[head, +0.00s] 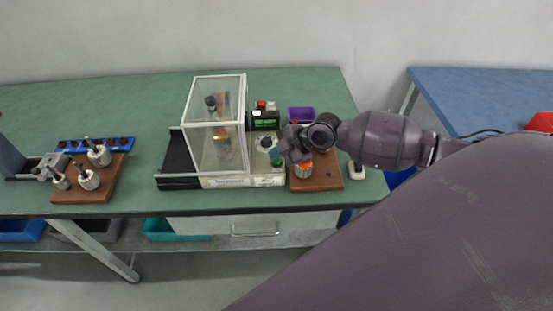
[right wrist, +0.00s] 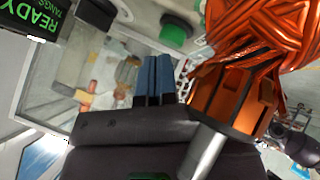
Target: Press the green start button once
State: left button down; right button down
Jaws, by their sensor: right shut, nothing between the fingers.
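The green start button (head: 278,163) sits on the front panel of the winding machine, just right of its clear guard box. It also shows as a green round cap in the right wrist view (right wrist: 175,32). My right gripper (head: 274,153) is close to the button, slightly above it in the head view. Its blue fingertips (right wrist: 155,62) are shut together and empty. In the right wrist view the button lies a little beyond the tips, with a visible gap in the picture. The true distance is hard to tell.
The clear guard box (head: 215,150) stands left of the button. A READY display (head: 264,123) is behind. An orange-wound armature (head: 305,165) on a brown board is close to my right gripper. Another board (head: 82,195) with armatures is at left. A purple bin (head: 300,114) is behind.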

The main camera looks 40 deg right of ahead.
jog(key=shift+f+b, duration=0.3)
jog(key=shift+f, duration=0.15)
dwell(0.5)
dwell(0.3)
jog(key=shift+r+p, duration=0.65)
jog(key=shift+r, duration=0.25)
